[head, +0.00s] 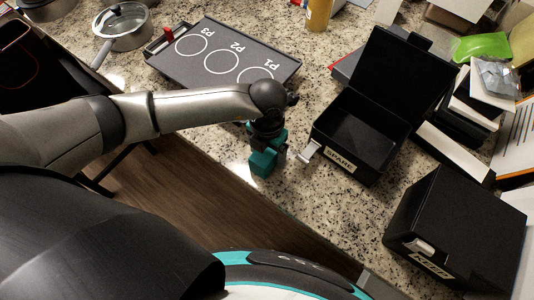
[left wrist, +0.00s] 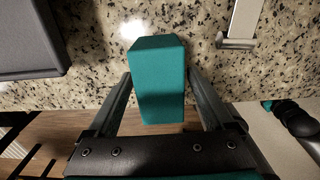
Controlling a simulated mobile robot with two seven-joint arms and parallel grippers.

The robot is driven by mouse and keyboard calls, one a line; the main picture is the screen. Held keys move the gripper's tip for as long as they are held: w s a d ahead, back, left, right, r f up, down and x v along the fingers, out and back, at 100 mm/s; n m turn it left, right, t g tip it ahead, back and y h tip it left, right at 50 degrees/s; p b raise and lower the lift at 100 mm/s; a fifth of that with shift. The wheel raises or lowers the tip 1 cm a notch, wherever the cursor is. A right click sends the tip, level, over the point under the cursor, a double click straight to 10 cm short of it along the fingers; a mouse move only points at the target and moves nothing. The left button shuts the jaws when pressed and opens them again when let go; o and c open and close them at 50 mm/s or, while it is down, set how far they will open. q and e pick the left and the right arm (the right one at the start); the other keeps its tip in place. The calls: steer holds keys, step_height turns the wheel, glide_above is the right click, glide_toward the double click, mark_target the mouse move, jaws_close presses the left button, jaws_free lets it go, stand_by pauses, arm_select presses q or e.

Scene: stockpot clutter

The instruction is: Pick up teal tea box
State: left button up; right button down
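The teal tea box (left wrist: 158,80) stands between the two fingers of my left gripper (left wrist: 160,76) in the left wrist view. The fingertips appear to press on its left and right sides. In the head view the teal tea box (head: 263,163) is below my left gripper (head: 268,150), at the front edge of the granite counter. Part of it is hidden by the gripper there. I cannot tell whether its base touches the counter. My right gripper is not in view.
An open black box labelled SPARE (head: 330,143) stands just right of the gripper. A closed black box (head: 465,225) is farther right. A grey tray marked P1, P2, P3 (head: 190,66) lies behind the arm, near a metal pan (head: 122,28). Clutter fills the right side.

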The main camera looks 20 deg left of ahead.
arm_select(q)
steer(key=c, duration=1.3)
steer(key=shift+r, duration=0.15)
